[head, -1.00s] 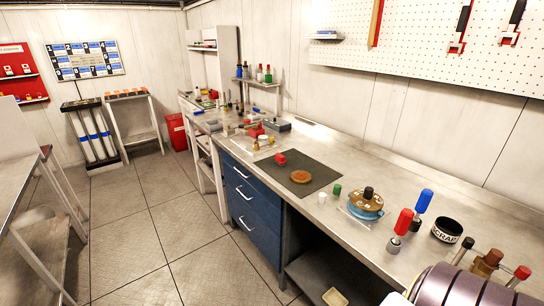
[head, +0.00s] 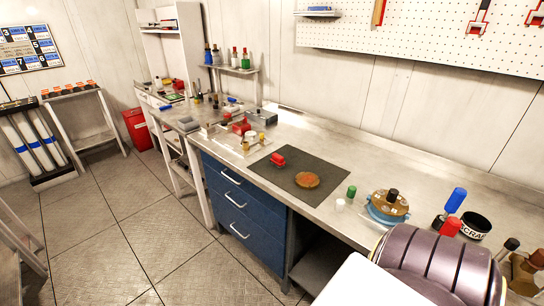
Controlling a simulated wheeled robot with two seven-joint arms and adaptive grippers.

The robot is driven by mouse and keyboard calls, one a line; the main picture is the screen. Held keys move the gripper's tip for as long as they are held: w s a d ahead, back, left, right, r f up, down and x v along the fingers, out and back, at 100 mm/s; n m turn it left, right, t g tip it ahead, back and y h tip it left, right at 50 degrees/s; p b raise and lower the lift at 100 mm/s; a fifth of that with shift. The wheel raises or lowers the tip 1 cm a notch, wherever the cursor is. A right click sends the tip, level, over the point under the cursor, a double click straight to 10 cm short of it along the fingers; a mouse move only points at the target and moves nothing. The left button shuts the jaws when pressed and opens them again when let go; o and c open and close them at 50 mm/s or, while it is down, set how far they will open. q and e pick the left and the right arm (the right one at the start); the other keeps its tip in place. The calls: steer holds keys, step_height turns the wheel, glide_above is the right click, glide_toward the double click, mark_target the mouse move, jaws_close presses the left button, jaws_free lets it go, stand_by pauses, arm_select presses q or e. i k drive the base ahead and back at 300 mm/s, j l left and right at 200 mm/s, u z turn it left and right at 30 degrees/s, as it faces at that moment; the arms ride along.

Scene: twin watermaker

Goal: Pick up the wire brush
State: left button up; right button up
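I cannot clearly make out a wire brush. A long wooden-coloured tool with a red part (head: 379,12) hangs on the pegboard, cut off by the top edge of the head view; I cannot tell whether it is the brush. Neither of my grippers shows. A dark banded rounded body and a white panel, possibly parts of my arm, cover the lower right corner and part of the bench's front edge.
The steel bench (head: 330,140) bears a dark mat (head: 290,187) with a brown disc (head: 307,180) and a red piece (head: 278,159). A brass-topped round part (head: 387,206), a blue-handled tool (head: 455,200) and a black cup (head: 475,227) stand right. Floor (head: 105,240) is clear at left.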

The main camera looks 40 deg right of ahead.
mark_target(277, 160)
steer(key=i+j+z, duration=0.1)
steer(key=i+z, duration=0.2)
steer(key=i+j+z, duration=0.25)
steer(key=i, duration=0.25)
steer(key=i+j+z, duration=0.2)
steer(key=i+z, duration=0.25)
steer(key=i+j+z, duration=0.2)
steer(key=z, duration=0.25)
steer(key=i+j+z, duration=0.2)
steer(key=j+z, duration=0.25)
steer(key=i+j+z, duration=0.15)
steer(key=j+z, duration=0.3)
steer(key=j, duration=0.15)
steer(key=i+j+z, duration=0.1)
steer(key=j+z, duration=0.25)
steer(key=j, duration=0.4)
steer(key=j+z, duration=0.35)
steer(key=j, duration=0.4)
